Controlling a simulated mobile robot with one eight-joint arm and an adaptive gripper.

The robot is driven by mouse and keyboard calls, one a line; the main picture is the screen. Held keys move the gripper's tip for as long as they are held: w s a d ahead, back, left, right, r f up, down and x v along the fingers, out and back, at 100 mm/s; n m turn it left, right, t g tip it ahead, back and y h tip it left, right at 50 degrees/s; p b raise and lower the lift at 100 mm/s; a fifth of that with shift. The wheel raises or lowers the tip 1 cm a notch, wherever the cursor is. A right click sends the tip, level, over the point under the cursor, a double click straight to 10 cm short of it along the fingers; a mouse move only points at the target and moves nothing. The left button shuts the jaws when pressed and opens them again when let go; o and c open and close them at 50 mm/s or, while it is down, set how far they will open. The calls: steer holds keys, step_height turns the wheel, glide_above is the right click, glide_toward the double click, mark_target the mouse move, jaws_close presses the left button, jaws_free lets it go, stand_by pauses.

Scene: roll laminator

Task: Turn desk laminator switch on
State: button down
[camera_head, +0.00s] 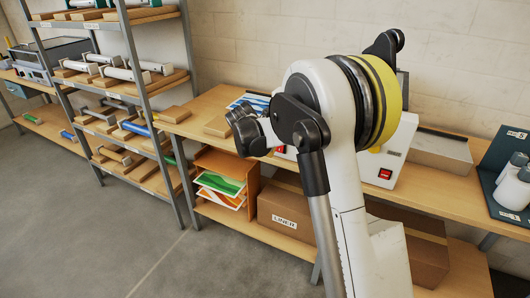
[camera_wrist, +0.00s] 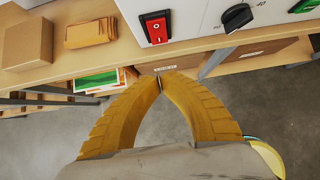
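The white laminator (camera_head: 402,150) stands on the wooden bench, mostly hidden behind my arm in the head view. A red rocker switch (camera_head: 385,174) shows low on its front at the right, and another bit of red (camera_head: 280,149) shows left of my arm. In the wrist view a red switch with a black surround (camera_wrist: 156,27) is on the white front panel, left of a black dial (camera_wrist: 237,17). My gripper (camera_wrist: 160,80) has its yellow fingertips together and holds nothing visible. The tips appear below the switch in the picture, apart from it. The fingers are hidden in the head view.
A green button (camera_wrist: 303,5) is right of the dial. A wooden block (camera_wrist: 27,44) and a brown pack (camera_wrist: 91,32) lie left of the panel. The bench edge (camera_wrist: 100,62) runs below it. A grey box (camera_head: 440,152) and white bottles (camera_head: 513,187) stand farther right.

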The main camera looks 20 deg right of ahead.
mark_target(279, 156)
steer(key=w+d+f+b, duration=0.2)
steer(key=w+d+f, duration=0.2)
steer(key=d, duration=0.1)
steer(key=shift+d, duration=0.1)
stand_by(0.3)
steer(key=shift+w+d+f, duration=0.25)
steer(key=shift+w+d, duration=0.15)
steer(key=shift+d, duration=0.05)
steer(key=shift+f, duration=0.15)
